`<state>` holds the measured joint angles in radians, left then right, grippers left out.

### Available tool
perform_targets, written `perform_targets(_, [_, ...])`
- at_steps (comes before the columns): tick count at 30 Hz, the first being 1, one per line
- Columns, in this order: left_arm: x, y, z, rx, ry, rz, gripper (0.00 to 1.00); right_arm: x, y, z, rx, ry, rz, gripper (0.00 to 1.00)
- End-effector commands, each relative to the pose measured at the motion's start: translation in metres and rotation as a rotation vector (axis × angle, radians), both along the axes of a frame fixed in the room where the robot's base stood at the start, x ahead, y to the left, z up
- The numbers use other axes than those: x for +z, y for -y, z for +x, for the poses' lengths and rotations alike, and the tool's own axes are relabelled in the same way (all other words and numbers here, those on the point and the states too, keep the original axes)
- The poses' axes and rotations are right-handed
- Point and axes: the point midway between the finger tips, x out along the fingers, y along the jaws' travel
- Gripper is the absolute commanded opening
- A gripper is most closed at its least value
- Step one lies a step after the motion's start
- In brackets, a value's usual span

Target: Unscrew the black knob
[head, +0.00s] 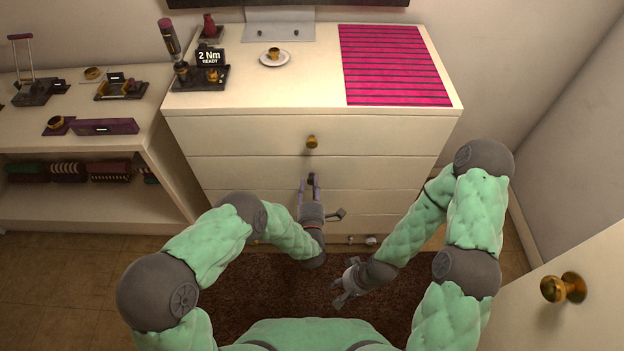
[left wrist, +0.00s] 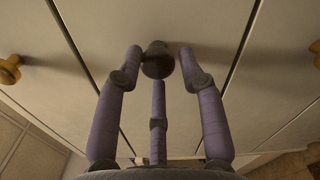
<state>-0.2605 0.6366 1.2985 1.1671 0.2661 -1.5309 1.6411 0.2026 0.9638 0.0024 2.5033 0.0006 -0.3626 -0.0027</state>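The black knob (left wrist: 156,66) is a dark round knob on a pale drawer front in the left wrist view. My left gripper (left wrist: 160,60) has its purple fingers spread around the knob, with a visible gap on its left and right sides. The third finger is below the knob, and contact there cannot be told. In the head view my left gripper (head: 311,184) is at a lower drawer of the white dresser (head: 250,134), and its fingers partly hide the knob. My right gripper (head: 344,285) is low over the brown rug, away from the dresser, with fingers spread and empty.
A gold knob (head: 312,142) sits on the drawer above. The dresser top holds a cup on a saucer (head: 275,59), a black tray (head: 199,78) and a pink striped mat (head: 393,65). A door with a brass knob (head: 563,288) stands at the right.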

Motion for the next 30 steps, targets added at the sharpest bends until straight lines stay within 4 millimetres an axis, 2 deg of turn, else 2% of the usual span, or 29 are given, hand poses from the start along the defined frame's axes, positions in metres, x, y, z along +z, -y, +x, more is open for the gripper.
perform_targets(8, [0.001,0.001,-0.001,-0.003,0.003,0.001,0.39,0.001,0.0,0.0,0.0,0.0,0.0,0.4])
perform_targets(21, [0.002,0.002,-0.028,-0.005,0.002,0.002,0.39,0.009,0.0,0.0,0.0,0.0,0.0,0.4])
perform_targets(29, [0.001,0.002,-0.03,-0.004,0.004,0.002,0.39,0.009,0.0,0.0,0.0,0.0,0.0,0.4])
perform_targets(30, [0.001,0.002,-0.03,-0.004,0.004,0.002,0.48,0.008,0.0,0.0,0.0,0.0,0.0,0.4])
